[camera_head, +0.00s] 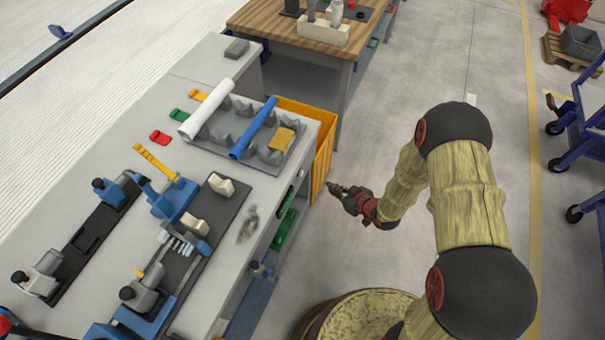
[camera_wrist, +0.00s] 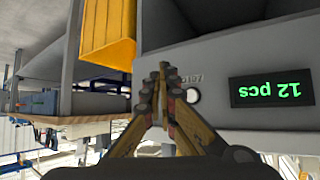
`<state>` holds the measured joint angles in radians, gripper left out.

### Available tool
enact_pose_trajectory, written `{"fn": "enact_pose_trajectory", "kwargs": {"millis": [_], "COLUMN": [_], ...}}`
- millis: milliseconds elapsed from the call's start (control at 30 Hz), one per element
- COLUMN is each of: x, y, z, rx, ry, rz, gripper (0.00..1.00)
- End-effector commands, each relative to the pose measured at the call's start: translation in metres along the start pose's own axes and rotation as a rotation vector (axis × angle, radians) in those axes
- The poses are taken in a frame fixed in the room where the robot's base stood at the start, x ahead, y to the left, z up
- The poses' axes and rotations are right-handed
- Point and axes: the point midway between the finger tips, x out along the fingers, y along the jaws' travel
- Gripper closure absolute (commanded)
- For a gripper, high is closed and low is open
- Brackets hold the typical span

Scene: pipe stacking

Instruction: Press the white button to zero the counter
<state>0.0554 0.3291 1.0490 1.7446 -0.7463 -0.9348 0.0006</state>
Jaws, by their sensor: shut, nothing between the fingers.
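The white button (camera_wrist: 192,95) shows in the wrist view as a small round disc on the grey bench panel. A black counter display (camera_wrist: 272,92) beside it reads "12 pcs" in green, upside down in this view. My gripper (camera_wrist: 163,70) is shut and empty, its fingertips just left of the button in the picture; I cannot tell how far from the panel they are. In the head view my gripper (camera_head: 332,187) hangs past the bench's right side, below the yellow bin.
The workbench (camera_head: 75,165) bears a white pipe (camera_head: 207,108), a blue pipe (camera_head: 253,128) and clamp fixtures. A yellow bin (camera_head: 323,150) hangs at the bench's end and shows in the wrist view (camera_wrist: 108,35). Open floor (camera_head: 380,130) lies right of the bench.

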Motion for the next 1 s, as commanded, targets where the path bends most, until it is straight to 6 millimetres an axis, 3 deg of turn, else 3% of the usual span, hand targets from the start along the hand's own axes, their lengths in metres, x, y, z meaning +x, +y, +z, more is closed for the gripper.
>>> {"fn": "enact_pose_trajectory", "kwargs": {"millis": [500,1000], "x": [0.045,0.056], "y": [-0.034,-0.041], "z": [-0.032,-0.041], "rx": [-0.002,0.0], "ry": [0.001,0.0], "rz": [-0.002,0.0], "gripper": [1.0,1.0]}}
